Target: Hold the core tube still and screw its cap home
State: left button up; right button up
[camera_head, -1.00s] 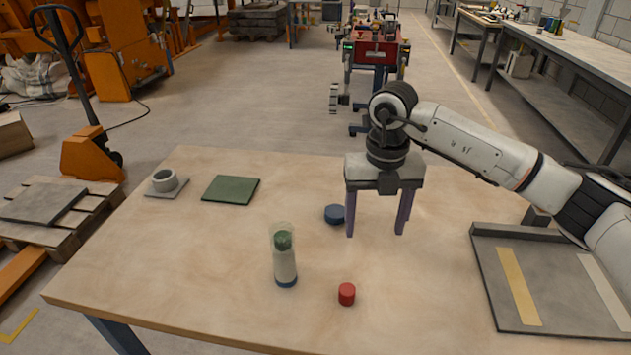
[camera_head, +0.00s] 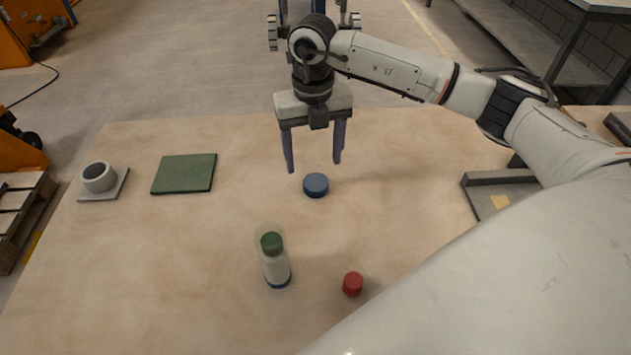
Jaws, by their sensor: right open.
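The core tube (camera_head: 275,263) stands upright near the middle of the table, clear-walled, with green above pale contents and a blue bottom end. A blue cap (camera_head: 316,187) lies flat behind it to the right. A smaller red cap (camera_head: 352,285) stands to the right of the tube. I cannot tell which cap belongs to the tube. My right gripper (camera_head: 314,167) points down with its two purple fingers apart and empty. Its fingertips show just beyond the blue cap, one towards each side, not touching it. My left gripper is out of view.
A grey ring-shaped holder on a plate (camera_head: 115,190) and a green mat (camera_head: 184,174) lie at the back left. A grey tray (camera_head: 487,198) at the right is partly hidden by my arm. The table's left front is clear.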

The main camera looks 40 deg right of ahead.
aim_at(316, 181)
jog(key=shift+f, duration=0.6)
jog(key=shift+w+f, duration=0.1)
jog(key=shift+f, duration=0.25)
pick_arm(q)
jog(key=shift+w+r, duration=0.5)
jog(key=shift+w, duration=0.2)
pick_arm(e)
jog(key=f, duration=0.3)
jog(key=f+p, duration=0.1)
jog(key=shift+d+f, duration=0.2)
jog(key=shift+d, duration=0.15)
jog(key=shift+f, duration=0.4)
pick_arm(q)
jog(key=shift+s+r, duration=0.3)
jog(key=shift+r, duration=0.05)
pick_arm(e)
jog(key=c, duration=1.1)
